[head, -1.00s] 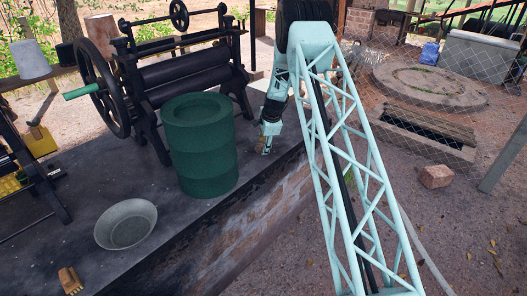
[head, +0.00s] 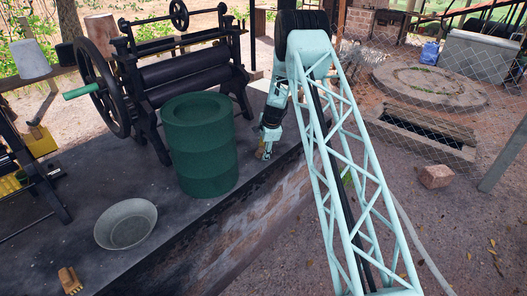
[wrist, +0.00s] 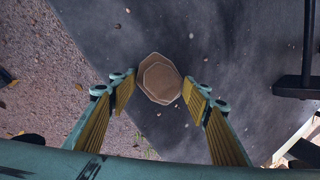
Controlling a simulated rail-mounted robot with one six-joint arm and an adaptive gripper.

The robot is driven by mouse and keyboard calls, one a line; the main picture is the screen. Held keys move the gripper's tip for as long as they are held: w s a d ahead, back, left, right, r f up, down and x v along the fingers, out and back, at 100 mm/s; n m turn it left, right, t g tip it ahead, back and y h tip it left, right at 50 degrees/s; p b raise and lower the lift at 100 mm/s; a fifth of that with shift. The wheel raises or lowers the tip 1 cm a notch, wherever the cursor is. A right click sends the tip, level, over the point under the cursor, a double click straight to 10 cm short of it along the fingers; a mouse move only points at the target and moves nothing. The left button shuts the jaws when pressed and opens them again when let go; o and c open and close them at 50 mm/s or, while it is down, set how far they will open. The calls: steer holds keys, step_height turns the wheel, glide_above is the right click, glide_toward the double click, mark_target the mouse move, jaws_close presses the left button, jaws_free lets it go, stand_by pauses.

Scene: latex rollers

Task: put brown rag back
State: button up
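My gripper (head: 262,153) hangs low over the dark slab, right of the green drum, near the slab's edge. In the wrist view its two yellow-padded fingers (wrist: 165,100) are apart, so it is open. A tan-brown, eight-sided object (wrist: 160,78) shows between and beyond the fingertips, over the dark slab. It has a raised-looking inner outline. I cannot tell whether it is the brown rag, or whether either finger touches it. I cannot make it out in the head view. No other thing that is clearly a brown rag shows.
A green drum (head: 199,150) stands just left of my gripper. Behind it is a black roller machine (head: 190,75) with a handwheel. A grey bowl (head: 126,226) sits at the front left. The slab (head: 85,190) ends at a brick side wall (head: 255,215).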

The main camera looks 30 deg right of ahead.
steer(key=shift+r, duration=0.15)
steer(key=v, duration=1.2)
stand_by(0.6)
stand_by(0.6)
